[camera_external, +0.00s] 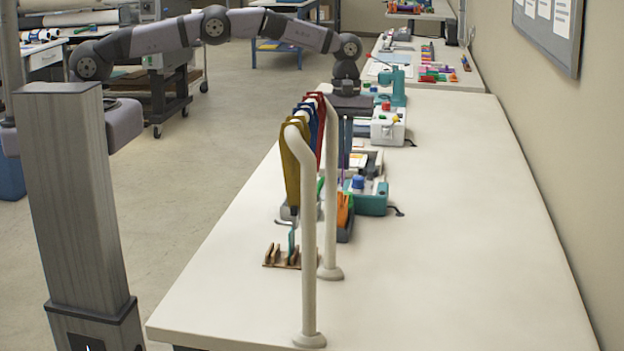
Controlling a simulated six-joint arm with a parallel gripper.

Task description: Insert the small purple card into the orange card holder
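My gripper (346,140) points down over the table, behind the hanging straps. Its fingers are small and partly covered by the rack post, so I cannot tell whether they are open or shut. A thin purple sliver (341,166) shows just below the fingers. It may be the small purple card, seen edge-on; I cannot tell whether the gripper touches it. An orange piece (343,211) stands in a dark grey base on the table, just right of the rack post. It may be the orange card holder, but its opening cannot be made out.
A cream rack (307,270) carries yellow, blue and red straps (291,165). A brown slotted stand (283,257) holds a teal card. A teal device (370,198) and a white machine (387,127) sit farther back. The table's right side (460,220) is clear.

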